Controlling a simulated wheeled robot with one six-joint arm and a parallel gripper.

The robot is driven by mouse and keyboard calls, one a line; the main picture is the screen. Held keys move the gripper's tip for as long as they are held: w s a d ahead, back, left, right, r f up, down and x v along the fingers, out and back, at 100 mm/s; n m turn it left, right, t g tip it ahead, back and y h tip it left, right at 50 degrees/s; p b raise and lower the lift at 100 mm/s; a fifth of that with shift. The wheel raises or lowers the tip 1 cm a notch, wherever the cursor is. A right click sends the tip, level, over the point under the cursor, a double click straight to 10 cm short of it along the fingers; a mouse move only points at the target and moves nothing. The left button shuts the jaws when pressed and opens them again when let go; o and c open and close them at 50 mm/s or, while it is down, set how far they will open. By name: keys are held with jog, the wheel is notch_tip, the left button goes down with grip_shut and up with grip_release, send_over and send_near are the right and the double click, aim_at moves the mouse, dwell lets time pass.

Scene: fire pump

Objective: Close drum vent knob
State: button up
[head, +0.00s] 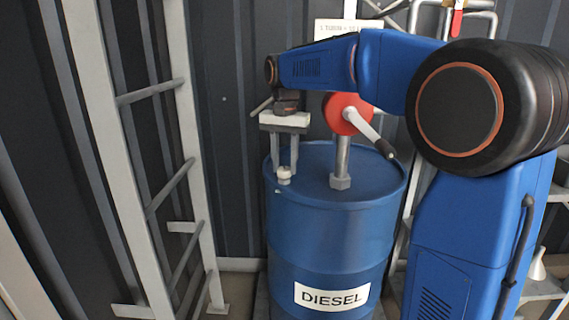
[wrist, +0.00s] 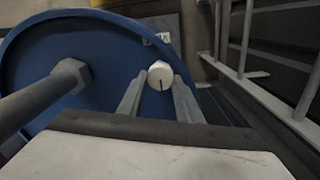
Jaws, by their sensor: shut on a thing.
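The drum vent knob (head: 284,174) is a small white round cap on top of the blue diesel drum (head: 330,235), near its front left rim. It also shows in the wrist view (wrist: 160,73), with a dark line on its face. My gripper (head: 285,170) points straight down over the drum. Its two fingers are shut on the knob, one on each side. In the wrist view my gripper (wrist: 160,85) has its fingertips at the knob's sides.
A red hand pump (head: 346,113) with a crank handle stands on the drum to the right of my gripper; its pipe (wrist: 35,100) is close in the wrist view. A grey metal ladder frame (head: 150,150) stands left of the drum.

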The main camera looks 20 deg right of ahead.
aim_at(285, 168)
dwell(0.3)
jog(key=o, duration=1)
jog(key=shift+o, duration=0.2)
notch_tip(285, 168, up, 18)
jog(key=shift+f, duration=0.25)
